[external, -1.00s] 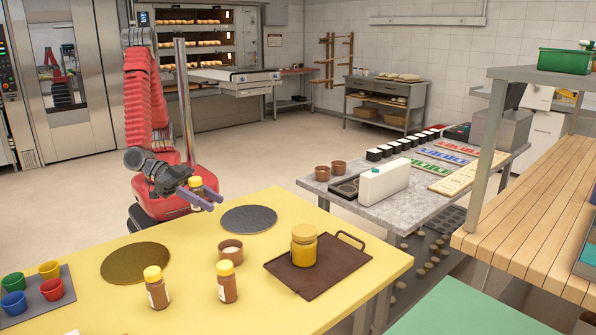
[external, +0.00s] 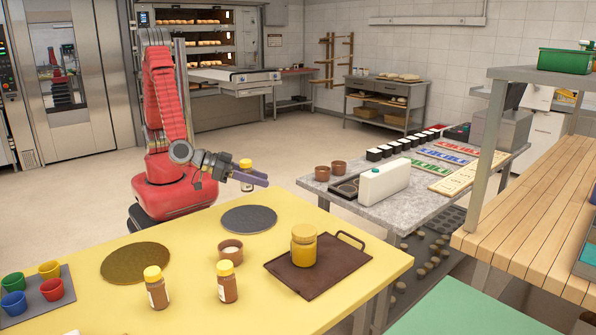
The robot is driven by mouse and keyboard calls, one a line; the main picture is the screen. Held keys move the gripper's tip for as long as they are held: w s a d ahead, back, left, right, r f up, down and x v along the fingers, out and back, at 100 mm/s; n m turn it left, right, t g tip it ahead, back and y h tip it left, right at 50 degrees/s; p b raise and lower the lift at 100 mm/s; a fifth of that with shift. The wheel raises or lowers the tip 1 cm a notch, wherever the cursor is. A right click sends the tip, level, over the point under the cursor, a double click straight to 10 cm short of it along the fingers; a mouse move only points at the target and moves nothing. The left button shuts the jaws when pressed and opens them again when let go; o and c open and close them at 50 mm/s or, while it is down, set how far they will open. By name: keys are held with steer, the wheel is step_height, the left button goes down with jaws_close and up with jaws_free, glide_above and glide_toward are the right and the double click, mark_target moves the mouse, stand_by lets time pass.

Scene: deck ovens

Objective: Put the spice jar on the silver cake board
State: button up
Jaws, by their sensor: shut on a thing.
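My gripper (external: 252,178) is shut on a spice jar with a yellow lid (external: 246,164). The jar is held roughly upright in the air, and the fingers hide part of its body. The silver cake board (external: 249,219), a dark grey disc, lies bare on the far side of the yellow table. In the external view the gripper and jar appear above the board, clear of it; the exact distance cannot be told.
The yellow table (external: 190,245) also bears a gold cake board (external: 135,263), a small brown cup (external: 231,251), two yellow-lidded jars (external: 156,291) (external: 228,285) and a brown tray (external: 320,279) with a larger yellow jar (external: 304,250). A grey counter (external: 325,186) stands to the right.

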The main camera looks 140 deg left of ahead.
glide_above(260, 217)
steer(key=shift+f, duration=2.9)
steer(key=shift+f, duration=2.1)
steer(key=o, duration=1.1)
steer(key=shift+f, duration=0.1)
steer(key=shift+o, duration=0.2)
steer(key=shift+v, duration=6)
